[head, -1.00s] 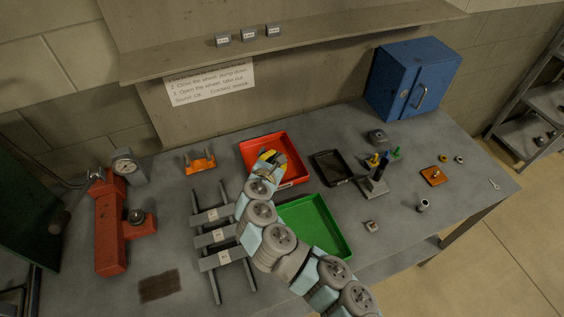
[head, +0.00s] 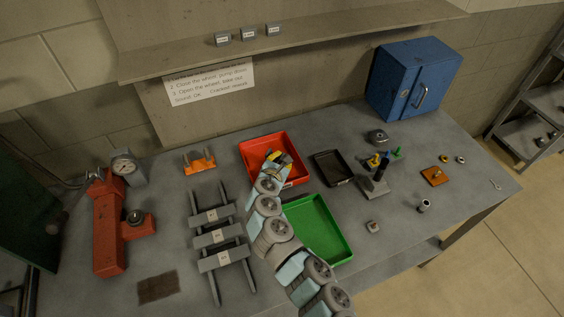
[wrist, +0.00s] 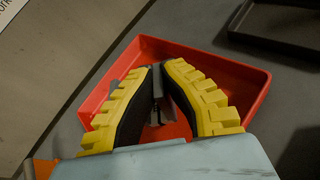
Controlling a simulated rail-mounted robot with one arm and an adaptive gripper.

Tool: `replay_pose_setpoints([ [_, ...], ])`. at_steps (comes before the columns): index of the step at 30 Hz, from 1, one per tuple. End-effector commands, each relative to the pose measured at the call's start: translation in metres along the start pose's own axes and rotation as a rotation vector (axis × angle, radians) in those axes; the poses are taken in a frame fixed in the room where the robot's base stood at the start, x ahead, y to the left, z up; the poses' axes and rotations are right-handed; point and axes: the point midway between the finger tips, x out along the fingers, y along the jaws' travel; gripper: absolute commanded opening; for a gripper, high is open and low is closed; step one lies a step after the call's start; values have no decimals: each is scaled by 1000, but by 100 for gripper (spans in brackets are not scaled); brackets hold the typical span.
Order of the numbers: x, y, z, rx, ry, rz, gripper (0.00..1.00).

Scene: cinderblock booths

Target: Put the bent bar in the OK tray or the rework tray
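My gripper (head: 278,158) is over the red tray (head: 245,148), its yellow-and-black fingers pointing down into it. In the wrist view, the fingertips (wrist: 160,68) nearly meet around a narrow grey piece, which I take to be the bent bar (wrist: 157,82). The fingers hide much of it, and I cannot tell whether it touches the floor of the red tray (wrist: 245,75). The green tray (head: 318,228) lies nearer the front, partly behind my arm, and looks empty. No label on either tray is readable.
Several grey blocks lie across a rack (head: 218,236) left of my arm. A red press (head: 110,235) with a gauge stands at far left. A dark tray (head: 332,167) and a small upright stand (head: 375,185) are to the right. A blue cabinet (head: 413,80) is at the back.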

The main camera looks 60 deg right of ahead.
Motion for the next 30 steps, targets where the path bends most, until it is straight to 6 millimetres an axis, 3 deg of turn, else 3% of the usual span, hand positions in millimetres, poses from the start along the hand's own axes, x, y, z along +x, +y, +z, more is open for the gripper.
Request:
replay_pose_setpoints([
  [5,6,-3,-16,-2,1,3,0],
  [17,7,-4,-19,-2,0,3,0],
  [20,7,-4,-19,-1,1,3,29],
  [21,7,-4,-19,-1,1,3,33],
  [30,6,-4,-18,-2,1,2,33],
])
